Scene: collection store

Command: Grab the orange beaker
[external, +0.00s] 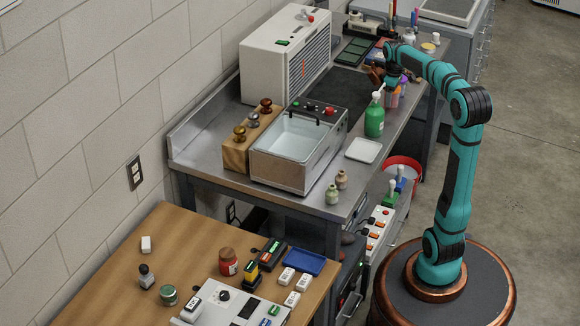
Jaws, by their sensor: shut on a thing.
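My gripper (389,81) is at the far part of the metal bench, at the end of my teal arm. It is shut on a small orange-pink thing (392,99), which I take for the orange beaker. The beaker shows just below the jaws, behind the green pump bottle (374,119). It is small here and partly covered by the bottle and the gripper. I cannot tell whether its base touches the bench.
A dark mat (340,90) lies left of the gripper. Blue and purple things stand close by it. A grey-white unit (285,55) stands behind.

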